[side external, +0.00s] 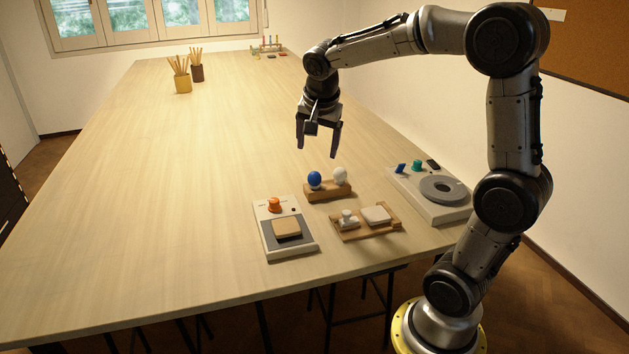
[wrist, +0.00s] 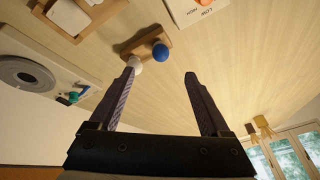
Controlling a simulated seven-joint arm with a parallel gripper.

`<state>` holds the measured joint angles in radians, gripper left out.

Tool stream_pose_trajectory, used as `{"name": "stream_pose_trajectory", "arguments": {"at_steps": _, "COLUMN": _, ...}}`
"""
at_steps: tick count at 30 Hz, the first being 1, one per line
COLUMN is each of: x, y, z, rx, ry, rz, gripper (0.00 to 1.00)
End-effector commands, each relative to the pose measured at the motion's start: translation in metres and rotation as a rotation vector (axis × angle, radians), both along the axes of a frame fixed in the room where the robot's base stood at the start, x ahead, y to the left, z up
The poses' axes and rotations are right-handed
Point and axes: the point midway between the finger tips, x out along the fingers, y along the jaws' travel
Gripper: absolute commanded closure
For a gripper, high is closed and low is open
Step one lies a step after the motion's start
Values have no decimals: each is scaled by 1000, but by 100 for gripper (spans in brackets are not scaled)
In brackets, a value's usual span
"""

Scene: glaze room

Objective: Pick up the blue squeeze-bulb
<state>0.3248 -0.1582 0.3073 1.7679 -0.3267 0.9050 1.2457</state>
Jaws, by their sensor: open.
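The blue squeeze-bulb (side external: 314,179) sits upright at the left end of a small wooden stand (side external: 328,194). A white bulb (side external: 340,175) sits beside it on the same stand. In the wrist view the blue squeeze-bulb (wrist: 160,52) appears past the fingertips, between their lines, with the white bulb (wrist: 134,67) close to the left fingertip in the picture. My gripper (side external: 317,154) is open and empty, in the air above the table, apart from the stand. In the wrist view its two fingers (wrist: 161,73) are spread wide.
Near the stand are a scale-like device with an orange knob (side external: 274,204), a wooden tray (side external: 350,236) with a white block, and a device with a grey disc (side external: 443,189). Pots of sticks (side external: 183,84) stand far back. The left of the table (side external: 150,190) is clear.

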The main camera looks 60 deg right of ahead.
Motion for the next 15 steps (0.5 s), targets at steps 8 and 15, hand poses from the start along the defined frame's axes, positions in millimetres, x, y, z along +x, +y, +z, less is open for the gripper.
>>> {"name": "stream_pose_trajectory", "arguments": {"at_steps": 8, "x": 9, "y": -17, "z": -43, "rx": 1, "ry": 3, "rz": -3, "gripper": 19}}
{"name": "stream_pose_trajectory", "arguments": {"at_steps": 15, "x": 17, "y": -28, "z": -71, "rx": 0, "ry": 1, "rz": 0, "gripper": 19}}
